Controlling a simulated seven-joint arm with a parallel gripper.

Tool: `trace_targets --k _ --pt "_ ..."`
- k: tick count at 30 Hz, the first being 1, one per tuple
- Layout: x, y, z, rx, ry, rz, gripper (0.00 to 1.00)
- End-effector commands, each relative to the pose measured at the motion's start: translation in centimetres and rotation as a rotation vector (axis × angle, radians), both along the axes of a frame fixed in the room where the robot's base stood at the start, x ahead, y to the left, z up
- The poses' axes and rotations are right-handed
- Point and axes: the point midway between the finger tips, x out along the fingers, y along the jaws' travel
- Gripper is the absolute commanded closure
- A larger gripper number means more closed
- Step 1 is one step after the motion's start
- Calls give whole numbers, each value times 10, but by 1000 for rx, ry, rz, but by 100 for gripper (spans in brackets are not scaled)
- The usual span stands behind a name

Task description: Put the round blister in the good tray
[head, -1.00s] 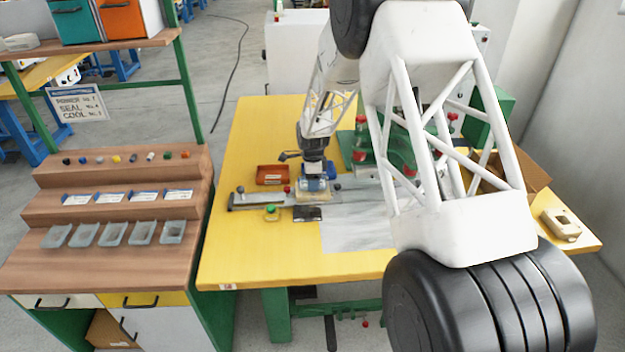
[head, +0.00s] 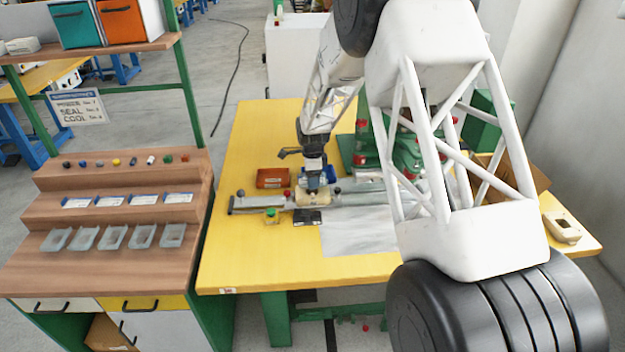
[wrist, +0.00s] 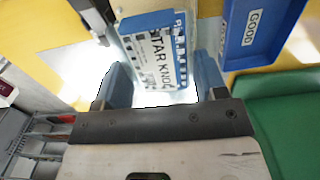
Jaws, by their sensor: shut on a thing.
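My gripper (head: 314,182) is shut on a blister pack (wrist: 152,50) with a blue-edged card reading "STAR KNO…". In the wrist view my gripper (wrist: 163,80) has a blue finger on each side of the pack. The pack's round form cannot be made out. In the head view it is held small and partly hidden above the beige block of the fixture (head: 308,199). The good tray, a blue bin marked GOOD (wrist: 250,28), lies just right of the pack in the wrist view. In the head view the blue tray (head: 331,173) is partly hidden behind my gripper.
A red-orange tray (head: 272,178) stands left of my gripper. A green button box (head: 271,215) and a dark pad (head: 307,217) are in front of the fixture. A green machine (head: 365,150) stands to the right. The yellow table (head: 245,255) is clear at front left.

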Motion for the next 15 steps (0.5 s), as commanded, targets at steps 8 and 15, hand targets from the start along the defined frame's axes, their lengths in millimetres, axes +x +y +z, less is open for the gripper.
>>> trace_targets --k 8,15 --pt "0 0 12 0 0 0 50" --pt "0 0 17 0 0 0 50"
